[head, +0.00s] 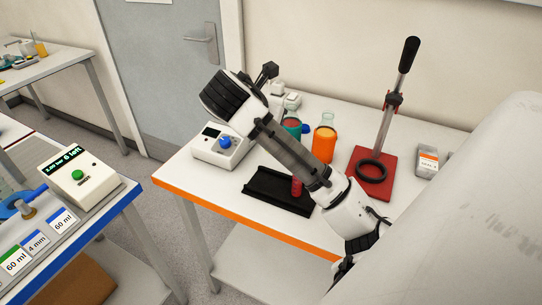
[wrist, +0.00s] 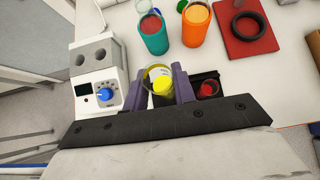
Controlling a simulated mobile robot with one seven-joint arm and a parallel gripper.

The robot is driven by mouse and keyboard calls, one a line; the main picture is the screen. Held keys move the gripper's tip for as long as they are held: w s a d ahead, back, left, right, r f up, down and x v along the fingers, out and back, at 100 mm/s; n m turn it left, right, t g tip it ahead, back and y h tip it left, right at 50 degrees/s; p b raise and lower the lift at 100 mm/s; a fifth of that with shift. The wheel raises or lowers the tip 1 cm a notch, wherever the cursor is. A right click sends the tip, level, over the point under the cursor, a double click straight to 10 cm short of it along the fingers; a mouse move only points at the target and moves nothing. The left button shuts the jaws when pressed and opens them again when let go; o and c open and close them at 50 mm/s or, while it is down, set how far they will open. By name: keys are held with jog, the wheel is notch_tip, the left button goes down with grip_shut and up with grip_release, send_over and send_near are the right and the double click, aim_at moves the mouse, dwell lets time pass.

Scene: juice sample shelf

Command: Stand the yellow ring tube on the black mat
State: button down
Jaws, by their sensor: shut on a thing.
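My gripper (wrist: 165,84) has two purple fingers, closed on either side of the yellow tube (wrist: 163,88) in the wrist view. The tube's clear round rim faces the camera, with yellow below it. Its lower end is hidden, so I cannot tell whether it touches anything. A black tray-like mat (head: 266,184) with raised edges lies near the table's front edge in the head view. Part of it shows behind the fingers in the wrist view. A red tube (wrist: 207,89) stands at its right part, also seen in the head view (head: 297,187). The held tube cannot be made out in the head view.
A white device with a blue knob (head: 223,145) stands left of the mat. A teal flask (wrist: 152,36) and an orange flask (wrist: 195,25) stand behind. A red stand base (head: 370,172) with a black ring and upright post is to the right. A small box (head: 427,162) lies beyond it.

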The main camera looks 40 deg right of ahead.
notch_tip(320, 180, down, 7)
jog(key=shift+r+b, duration=0.1)
jog(key=shift+b, duration=0.75)
jog(key=shift+f+p, duration=0.45)
jog(key=shift+f, duration=2.3)
jog(key=c, duration=1.1)
grip_release()
jog(key=shift+c, duration=0.2)
jog(key=shift+r, duration=0.2)
jog(key=p+v, duration=0.3)
jog(key=v, duration=0.9)
